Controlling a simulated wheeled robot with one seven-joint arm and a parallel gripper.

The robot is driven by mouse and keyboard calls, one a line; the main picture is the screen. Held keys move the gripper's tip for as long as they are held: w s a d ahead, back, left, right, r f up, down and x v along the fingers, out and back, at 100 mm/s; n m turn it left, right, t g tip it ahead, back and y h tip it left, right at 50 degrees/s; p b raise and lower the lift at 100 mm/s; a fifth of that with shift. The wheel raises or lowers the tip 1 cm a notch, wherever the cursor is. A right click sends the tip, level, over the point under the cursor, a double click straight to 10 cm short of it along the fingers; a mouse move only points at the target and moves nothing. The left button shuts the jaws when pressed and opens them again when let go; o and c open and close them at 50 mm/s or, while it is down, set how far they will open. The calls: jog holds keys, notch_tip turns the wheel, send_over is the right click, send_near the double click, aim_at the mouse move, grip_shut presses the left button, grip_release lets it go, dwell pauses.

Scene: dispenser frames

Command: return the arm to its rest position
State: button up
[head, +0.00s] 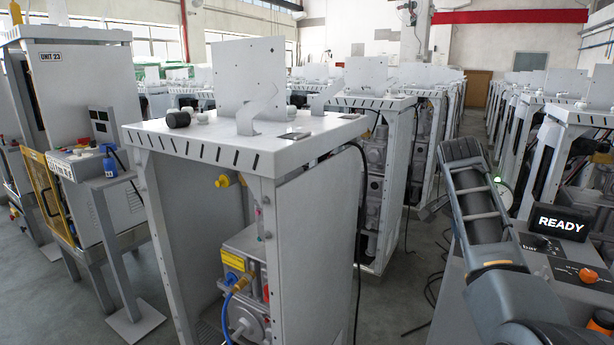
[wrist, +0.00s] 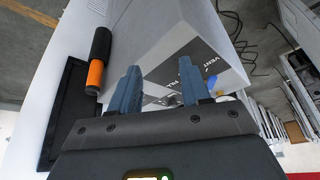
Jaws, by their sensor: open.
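My arm (head: 485,220) shows at the right of the head view, dark grey and bent. It reaches up and away beside a grey console. My gripper's fingers are not clear in that view. In the wrist view my gripper (wrist: 158,76) has two blue-grey fingers set well apart. No object is held between them. A grey surface with a dark label (wrist: 188,72) printed with white letters lies beyond the fingertips.
The console's "READY" display (head: 560,223) and orange knob (head: 588,275) are close to my arm. An open dispenser frame (head: 325,205) stands centrally. A black-and-orange cylinder (wrist: 97,60) is left of the fingers. Rows of frames fill the back.

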jog(key=s+f+n+t, duration=0.2)
jog(key=s+f, duration=0.3)
jog(key=f, duration=0.5)
jog(key=s+f+n+t, duration=0.15)
jog(key=s+f, duration=0.25)
jog(key=f, duration=0.6)
jog(key=s+a+f+n+t, duration=0.1)
jog(key=s+a+f+n, duration=0.1)
jog(key=s+f, duration=0.45)
jog(key=s+a+f+n+t, duration=0.2)
jog(key=s+f+n, duration=0.1)
jog(key=s, duration=0.7)
jog(key=s+a+r+n+t+y, duration=0.2)
jog(key=s+a+r, duration=0.1)
jog(key=s, duration=0.8)
jog(key=s+a+r+n+t+y, duration=0.1)
jog(key=s+a+r+n+t, duration=0.15)
jog(key=s, duration=0.75)
jog(key=s+a+r+t, duration=0.1)
jog(key=s+a+r, duration=0.1)
jog(key=s+r, duration=0.4)
jog(key=s+a+r+t+y, duration=0.1)
jog(key=s+a+r, duration=0.1)
jog(key=s+r, duration=0.5)
notch_tip(320, 180, up, 6)
jog(key=shift+s+a+f+n, duration=0.15)
jog(key=shift+s+a+n, duration=0.1)
jog(key=shift+n, duration=0.15)
